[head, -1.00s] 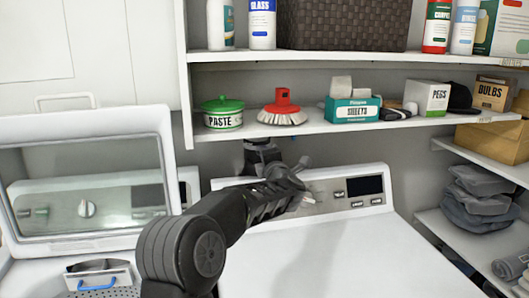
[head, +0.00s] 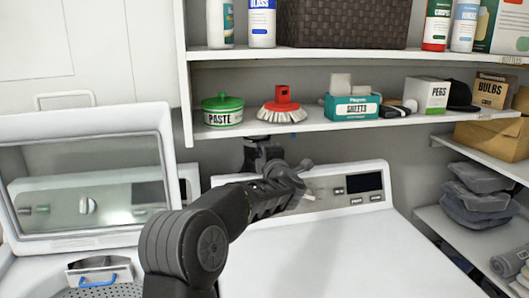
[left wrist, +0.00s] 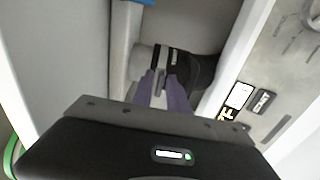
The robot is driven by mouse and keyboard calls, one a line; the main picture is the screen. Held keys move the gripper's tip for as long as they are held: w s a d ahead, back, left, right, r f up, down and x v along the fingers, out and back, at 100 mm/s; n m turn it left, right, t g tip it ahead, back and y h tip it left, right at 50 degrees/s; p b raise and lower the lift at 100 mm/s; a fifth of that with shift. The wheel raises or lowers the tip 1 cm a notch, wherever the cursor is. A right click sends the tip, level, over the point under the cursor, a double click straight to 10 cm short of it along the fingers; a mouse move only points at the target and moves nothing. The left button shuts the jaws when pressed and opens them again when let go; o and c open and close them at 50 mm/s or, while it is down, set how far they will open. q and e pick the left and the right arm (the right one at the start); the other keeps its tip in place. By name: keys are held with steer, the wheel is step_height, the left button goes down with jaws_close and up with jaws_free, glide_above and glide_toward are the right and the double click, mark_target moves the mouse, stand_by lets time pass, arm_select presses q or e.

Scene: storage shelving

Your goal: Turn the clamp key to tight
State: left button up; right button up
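In the left wrist view a black cuff or clamp band (left wrist: 200,72) with a small white label sits around a pale grey pipe (left wrist: 138,72) behind the machine. A thin grey clamp key (left wrist: 161,77) stands between my left fingertips. My left gripper (left wrist: 163,88) appears closed on it from both sides. In the head view my left gripper (head: 263,158) is below the shelf, at the back edge of the white machine; its fingertips and the key are hidden there. The key's exact angle is hard to read. My right gripper is not in view.
The machine's control panel (head: 345,190) is close to the right of my left wrist. A shelf (head: 340,125) with a paste tub (head: 222,110), a red brush (head: 283,106) and a sheets box (head: 352,107) is just above. An open-lidded washer (head: 85,195) stands left.

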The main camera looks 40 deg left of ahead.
arm_select(q)
steer(key=shift+o, duration=0.9)
steer(key=b+v, duration=0.2)
steer(key=v, duration=0.5)
steer(key=shift+s+d+b, duration=0.25)
steer(key=shift+d+b, duration=0.05)
steer(key=shift+d, duration=0.05)
